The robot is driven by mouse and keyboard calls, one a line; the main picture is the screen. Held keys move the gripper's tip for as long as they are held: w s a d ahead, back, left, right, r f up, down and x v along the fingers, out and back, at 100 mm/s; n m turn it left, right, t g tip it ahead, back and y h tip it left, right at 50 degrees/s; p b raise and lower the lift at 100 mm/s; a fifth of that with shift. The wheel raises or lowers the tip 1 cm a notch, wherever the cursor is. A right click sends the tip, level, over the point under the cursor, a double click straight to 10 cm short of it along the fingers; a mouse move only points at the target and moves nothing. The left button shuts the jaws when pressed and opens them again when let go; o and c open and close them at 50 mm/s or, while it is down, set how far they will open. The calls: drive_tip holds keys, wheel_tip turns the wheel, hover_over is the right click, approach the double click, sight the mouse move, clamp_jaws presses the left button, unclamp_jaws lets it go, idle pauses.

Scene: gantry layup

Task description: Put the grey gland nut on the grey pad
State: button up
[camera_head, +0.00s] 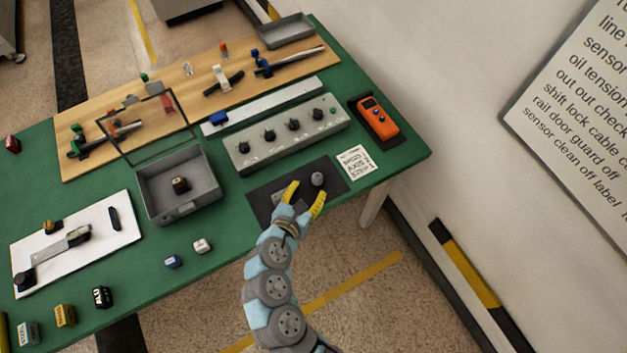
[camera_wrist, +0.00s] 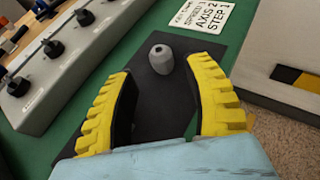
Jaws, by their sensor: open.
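The grey gland nut (camera_head: 317,179) is a small, rounded piece with a small hole in its top. It stands on the dark grey pad (camera_head: 262,205) near the pad's far right part. In the wrist view the nut (camera_wrist: 161,60) is upright on the pad (camera_wrist: 165,100), with pad surface around it. My gripper (camera_head: 306,190) is open and empty, with yellow ribbed fingers over the pad. In the wrist view the nut shows just beyond and between my gripper's fingertips (camera_wrist: 161,68), with no visible contact. The fingers hide part of the pad.
A grey knob panel (camera_head: 290,135) lies behind the pad. A printed card (camera_head: 356,162) and an orange handheld device (camera_head: 375,118) are to the right. A grey bin (camera_head: 152,208) with a dark block stands left. Small blocks (camera_head: 202,246) lie near the table's front edge.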

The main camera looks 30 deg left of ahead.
drive_tip(key=shift+p+v, duration=0.5)
drive_tip(key=shift+v, duration=2.3)
